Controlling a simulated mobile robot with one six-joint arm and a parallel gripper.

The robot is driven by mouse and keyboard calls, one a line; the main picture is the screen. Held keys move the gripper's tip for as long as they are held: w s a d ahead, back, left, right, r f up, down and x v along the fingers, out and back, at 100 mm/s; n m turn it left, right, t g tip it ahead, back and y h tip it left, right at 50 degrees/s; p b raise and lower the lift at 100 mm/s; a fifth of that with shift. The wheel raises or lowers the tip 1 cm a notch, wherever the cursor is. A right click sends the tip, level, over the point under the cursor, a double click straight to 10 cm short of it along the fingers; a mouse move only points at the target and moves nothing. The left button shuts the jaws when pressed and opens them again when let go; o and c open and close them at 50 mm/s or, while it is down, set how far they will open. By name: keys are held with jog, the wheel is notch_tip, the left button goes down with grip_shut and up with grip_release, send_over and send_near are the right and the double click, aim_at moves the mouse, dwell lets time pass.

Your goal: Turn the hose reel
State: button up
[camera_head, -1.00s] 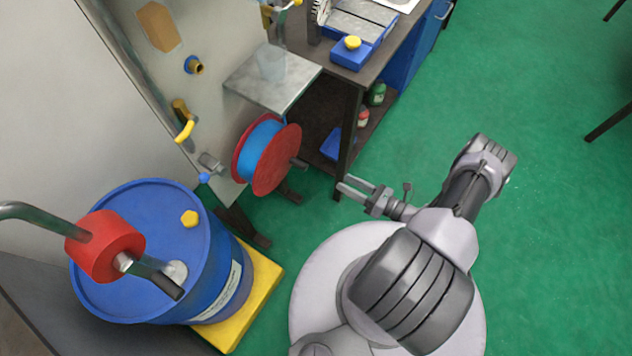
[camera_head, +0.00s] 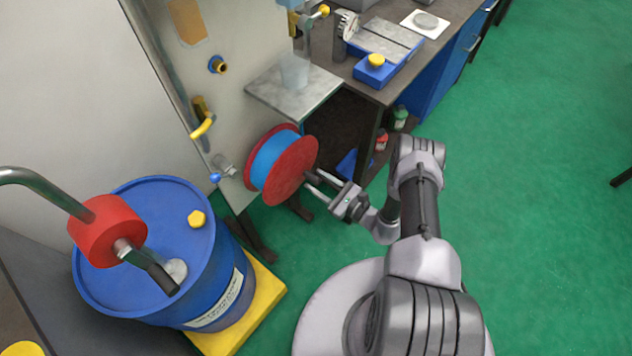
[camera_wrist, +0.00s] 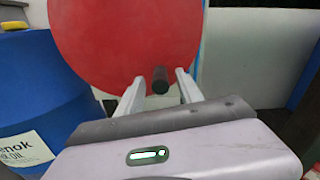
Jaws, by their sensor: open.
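The hose reel (camera_head: 293,172) has red side discs and a blue hose wound between them, and it is mounted on the side of the grey cabinet. In the wrist view its red disc (camera_wrist: 120,35) fills the upper middle. A dark crank handle (camera_wrist: 160,80) sticks out from the disc's lower part toward my wrist. My gripper (camera_head: 317,187) is at the right front of the reel. In the wrist view my gripper (camera_wrist: 160,88) is open, with one pale finger on each side of the handle. I cannot tell whether either finger touches it.
A blue drum (camera_head: 150,240) with a red pump stands on a yellow pallet (camera_head: 265,290) at left. A metal shelf (camera_head: 290,95) with a clear cup juts out above the reel. The workbench (camera_head: 385,92) stands to the right. Green floor is open at right.

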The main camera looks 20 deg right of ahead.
jog(key=shift+w+a, duration=0.3)
jog(key=shift+w, duration=0.15)
grip_shut()
dwell(1.1)
